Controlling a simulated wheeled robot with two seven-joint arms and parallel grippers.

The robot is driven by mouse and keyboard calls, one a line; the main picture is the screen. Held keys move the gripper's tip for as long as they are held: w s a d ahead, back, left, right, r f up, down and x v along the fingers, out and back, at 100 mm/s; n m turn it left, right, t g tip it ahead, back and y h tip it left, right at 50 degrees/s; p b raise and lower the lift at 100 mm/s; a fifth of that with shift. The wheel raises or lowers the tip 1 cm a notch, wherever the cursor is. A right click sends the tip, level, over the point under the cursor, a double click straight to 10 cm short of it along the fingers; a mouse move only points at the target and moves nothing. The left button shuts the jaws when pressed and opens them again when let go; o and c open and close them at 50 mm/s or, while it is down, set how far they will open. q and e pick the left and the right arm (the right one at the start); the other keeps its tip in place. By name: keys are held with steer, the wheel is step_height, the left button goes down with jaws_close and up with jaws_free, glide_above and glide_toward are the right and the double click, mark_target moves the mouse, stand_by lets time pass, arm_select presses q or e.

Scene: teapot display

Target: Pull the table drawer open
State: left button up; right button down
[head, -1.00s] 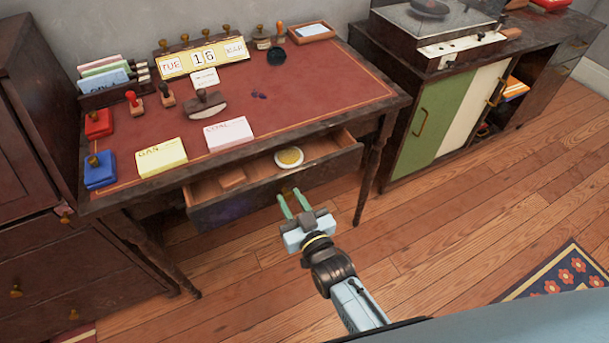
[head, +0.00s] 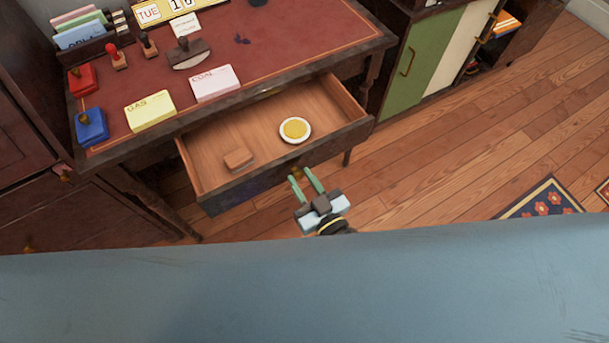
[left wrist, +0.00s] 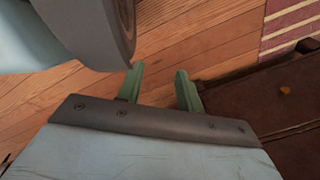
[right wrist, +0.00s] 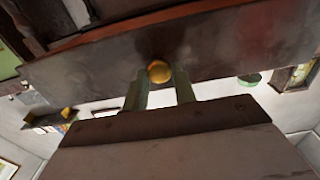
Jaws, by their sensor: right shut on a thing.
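The table drawer (head: 230,187) is pulled well out from under the desk (head: 270,90). Inside it lie a round white dish with a yellow middle (head: 295,130) and a small brown block (head: 238,160). My right gripper (head: 308,181) is at the drawer front, shut on the brass knob (right wrist: 159,72), which shows between its fingertips in the right wrist view. My left gripper (left wrist: 159,80) is out of the head view. In the left wrist view its green fingers stand apart with nothing between them, above the wooden floor.
Stamps, a yellow card pad (head: 150,110) and a pink card pad (head: 215,83) stand on the desk top. A dark chest of drawers (head: 85,215) is at left, close to the drawer. A green-and-white cabinet (head: 425,62) is at right. The floor at right is clear up to the patterned rug (head: 545,200).

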steer(key=c, duration=1.1)
jaws_free()
steer(key=shift+c, duration=0.2)
steer(key=shift+s, duration=0.1)
steer(key=shift+s+d, duration=0.2)
steer(key=shift+s, duration=0.15)
arm_select(q)
steer(key=s, duration=0.2)
steer(key=s+p, duration=0.1)
steer(key=s+a+p, duration=0.1)
steer(key=s, duration=0.1)
steer(key=shift+s+f, duration=0.3)
steer(key=shift+s, duration=0.05)
arm_select(e)
steer(key=v, duration=1.2)
steer(key=shift+s, duration=0.2)
steer(key=shift+d, duration=0.15)
